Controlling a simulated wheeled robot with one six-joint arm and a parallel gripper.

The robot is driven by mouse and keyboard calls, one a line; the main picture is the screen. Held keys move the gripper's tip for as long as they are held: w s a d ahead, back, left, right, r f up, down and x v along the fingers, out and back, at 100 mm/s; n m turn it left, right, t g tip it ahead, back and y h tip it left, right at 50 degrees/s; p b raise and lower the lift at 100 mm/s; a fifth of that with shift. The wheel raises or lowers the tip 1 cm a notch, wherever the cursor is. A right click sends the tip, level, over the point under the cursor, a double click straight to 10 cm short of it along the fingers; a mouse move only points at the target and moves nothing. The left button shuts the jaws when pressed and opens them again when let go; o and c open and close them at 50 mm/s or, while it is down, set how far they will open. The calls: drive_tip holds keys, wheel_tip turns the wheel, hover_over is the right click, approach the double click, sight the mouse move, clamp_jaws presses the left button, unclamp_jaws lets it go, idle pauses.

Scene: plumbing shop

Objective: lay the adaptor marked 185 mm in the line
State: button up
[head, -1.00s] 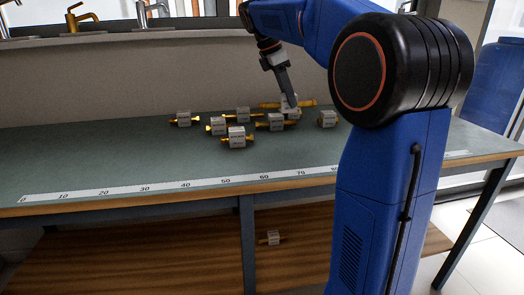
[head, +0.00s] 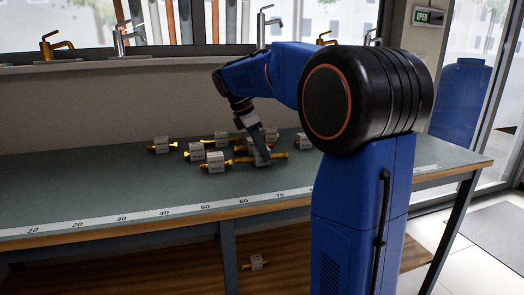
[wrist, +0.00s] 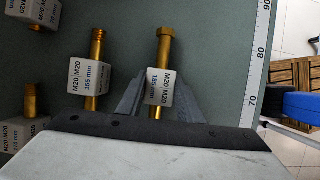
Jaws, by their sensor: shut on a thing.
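My gripper (head: 262,158) is shut on an adaptor, a pale block with brass ends. In the wrist view, my gripper (wrist: 158,92) has a finger on each side of the block of this adaptor (wrist: 164,80), whose label reads M20 M20 and seems to read 185 mm. Its long brass end points away from the palm. In the head view the brass ends (head: 279,155) stick out to both sides, low at the bench top. I cannot tell whether it touches the bench. A similar adaptor (wrist: 90,78) lies to its left, its number hard to read.
More adaptors stand around: left (head: 162,145), front left (head: 215,162), behind (head: 272,133) and right (head: 303,142). One (head: 256,263) lies on the lower shelf. A ruler strip (head: 130,217) runs along the bench's front edge. The bench's left side is clear. Taps line the back ledge.

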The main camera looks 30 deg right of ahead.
drive_tip(key=shift+f, duration=0.15)
drive_tip(key=o, duration=1.2)
drive_tip(key=v, duration=1.2)
